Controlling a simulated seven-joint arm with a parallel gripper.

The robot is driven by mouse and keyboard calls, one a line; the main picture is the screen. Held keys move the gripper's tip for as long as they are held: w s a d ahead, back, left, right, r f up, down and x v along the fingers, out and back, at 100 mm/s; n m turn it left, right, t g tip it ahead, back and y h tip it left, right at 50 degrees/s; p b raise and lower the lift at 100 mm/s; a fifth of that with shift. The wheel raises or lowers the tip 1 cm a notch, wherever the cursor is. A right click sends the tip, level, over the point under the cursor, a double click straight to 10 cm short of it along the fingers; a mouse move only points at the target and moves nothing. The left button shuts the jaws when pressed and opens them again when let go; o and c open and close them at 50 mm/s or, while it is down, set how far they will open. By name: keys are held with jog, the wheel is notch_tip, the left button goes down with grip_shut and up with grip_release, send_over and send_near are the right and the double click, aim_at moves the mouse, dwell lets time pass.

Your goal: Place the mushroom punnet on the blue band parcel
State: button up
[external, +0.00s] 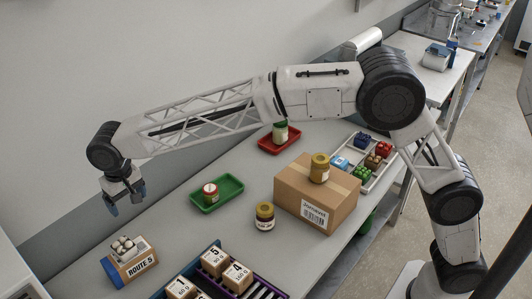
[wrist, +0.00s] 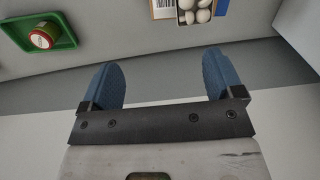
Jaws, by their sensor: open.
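The mushroom punnet (external: 124,246), with several white mushrooms, sits on top of the blue band parcel (external: 138,267) at the front left of the bench. The parcel is a brown box marked ROUTE 5 with a blue band at its left. In the wrist view the mushrooms (wrist: 197,12) show at the top edge, next to the parcel's blue band and white label (wrist: 163,9); both are cut off there. My gripper (external: 126,204) is open and empty, above and behind the punnet and apart from it. Its blue fingers (wrist: 160,78) are spread with nothing between them.
A green tray (external: 232,198) with a red-lidded jar is to the right of my gripper. Bare bench separates the parcel and green tray.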

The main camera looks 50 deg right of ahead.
jog(key=s+d+r, duration=0.3)
jog(key=s+d, duration=0.2)
jog(key=d, duration=0.6)
jog(key=s+d+r+t, duration=0.1)
jog(key=s+d+r, duration=0.35)
jog(key=d, duration=0.75)
jog(key=s+d+r, duration=0.2)
jog(key=s+d, duration=0.5)
jog(key=d, duration=0.4)
jog(key=s+d+f, duration=0.2)
jog(key=s+d, duration=1.1)
jog(key=s+d+f, duration=0.4)
jog(key=s, duration=0.5)
jog(key=s+d+f+t, duration=0.1)
jog(key=s+d+f, duration=0.3)
jog(key=s, duration=0.6)
jog(key=shift+s+d+f, duration=0.15)
jog(key=shift+d+f, duration=0.15)
jog(key=shift+d, duration=0.1)
